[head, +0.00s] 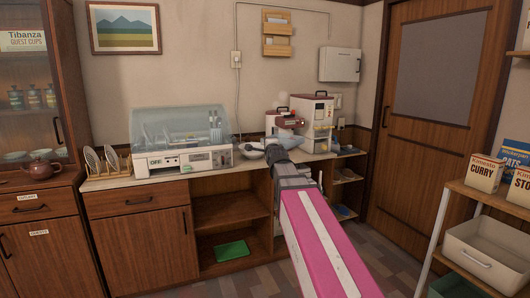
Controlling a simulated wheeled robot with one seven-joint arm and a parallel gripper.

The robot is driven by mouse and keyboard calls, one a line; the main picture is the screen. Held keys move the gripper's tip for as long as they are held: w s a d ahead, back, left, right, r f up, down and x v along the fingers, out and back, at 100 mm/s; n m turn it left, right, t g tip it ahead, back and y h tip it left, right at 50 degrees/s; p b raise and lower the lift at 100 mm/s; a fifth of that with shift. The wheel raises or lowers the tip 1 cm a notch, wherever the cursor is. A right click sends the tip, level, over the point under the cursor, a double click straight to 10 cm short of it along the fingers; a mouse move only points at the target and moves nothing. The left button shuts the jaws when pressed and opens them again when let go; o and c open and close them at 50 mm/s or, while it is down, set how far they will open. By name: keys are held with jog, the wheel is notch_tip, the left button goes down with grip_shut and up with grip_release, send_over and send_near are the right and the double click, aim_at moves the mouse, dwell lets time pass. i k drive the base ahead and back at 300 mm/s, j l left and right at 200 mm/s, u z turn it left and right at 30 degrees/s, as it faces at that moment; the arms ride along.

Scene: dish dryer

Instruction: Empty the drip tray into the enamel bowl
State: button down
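The dish dryer (182,161), white with a clear domed lid and a sign reading OFF, stands on the counter. I cannot make out a drip tray clearly; one may be in the dryer's front base. A pale bowl (250,152), perhaps the enamel bowl, sits on the counter just right of the dryer, partly hidden by my arm. My gripper (275,150) is at the end of my outstretched arm, over the counter right of that bowl. Its fingers are too small and hidden to tell whether they are open or hold anything.
A plate rack (103,164) stands left of the dryer. White appliances (318,115) with a red part stand behind my gripper. A green flat item (232,252) lies on the open shelf below the counter. A shelf unit (478,190) with boxes and bins is at right.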

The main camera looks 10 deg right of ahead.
aim_at(253, 155)
jog(key=z, duration=0.4)
jog(key=j+z, duration=0.2)
jog(key=z, duration=0.15)
jog(key=i+j+z, duration=0.1)
jog(key=z, duration=0.25)
jog(key=j+z, duration=0.5)
jog(key=j, duration=0.3)
jog(key=k+j+z, duration=0.15)
jog(key=j, duration=0.25)
jog(key=j+z, duration=0.15)
jog(key=j, duration=0.3)
jog(key=k+j, duration=0.1)
jog(key=j, duration=0.2)
jog(key=k+j, duration=0.1)
jog(key=j, duration=0.2)
